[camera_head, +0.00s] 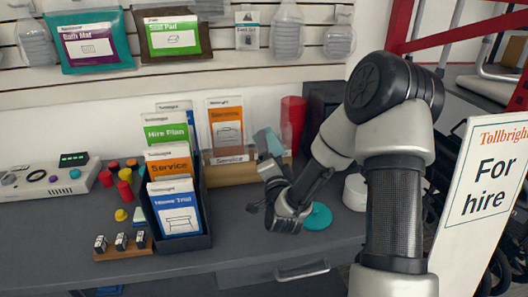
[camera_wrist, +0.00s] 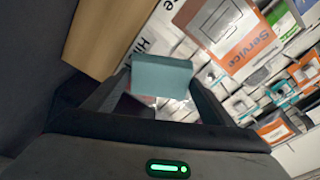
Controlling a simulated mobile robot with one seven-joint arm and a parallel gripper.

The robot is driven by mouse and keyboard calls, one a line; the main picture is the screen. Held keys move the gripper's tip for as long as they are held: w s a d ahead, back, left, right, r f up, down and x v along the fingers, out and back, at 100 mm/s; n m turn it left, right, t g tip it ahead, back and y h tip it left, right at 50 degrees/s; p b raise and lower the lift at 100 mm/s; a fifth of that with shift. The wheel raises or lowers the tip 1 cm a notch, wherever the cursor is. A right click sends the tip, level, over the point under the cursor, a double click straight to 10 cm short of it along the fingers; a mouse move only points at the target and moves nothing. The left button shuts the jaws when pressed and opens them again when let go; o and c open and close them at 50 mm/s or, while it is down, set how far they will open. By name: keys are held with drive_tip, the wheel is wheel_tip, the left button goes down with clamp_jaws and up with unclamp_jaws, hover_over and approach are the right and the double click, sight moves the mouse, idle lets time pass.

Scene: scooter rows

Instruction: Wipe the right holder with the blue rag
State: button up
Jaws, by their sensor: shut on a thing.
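The right holder (camera_head: 232,175) is a low wooden box at the back of the counter. An orange Service leaflet (camera_head: 226,122) stands in it. My gripper (camera_head: 268,168) is at the right end of this holder, with its fingers pointing up. It is shut on the folded blue rag (camera_head: 268,142), which also shows between the fingers in the wrist view (camera_wrist: 162,77). A wooden face (camera_wrist: 105,35), apparently the holder's, is close beyond the rag in the wrist view. I cannot tell whether the rag touches it. My gripper hides part of the holder's right end.
A dark leaflet holder (camera_head: 208,240) stands left of the wooden one. A red cup (camera_head: 293,122) and a black box (camera_head: 322,100) are behind my gripper. A teal disc (camera_head: 318,217) and a white round tub (camera_head: 355,192) lie to the right. The front counter is mostly clear.

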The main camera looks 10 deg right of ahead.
drive_tip(key=shift+w+d, duration=0.15)
drive_tip(key=shift+d, duration=3.2)
drive_tip(key=shift+a, duration=0.15)
drive_tip(key=shift+a, duration=4.75)
drive_tip(key=s, duration=0.6)
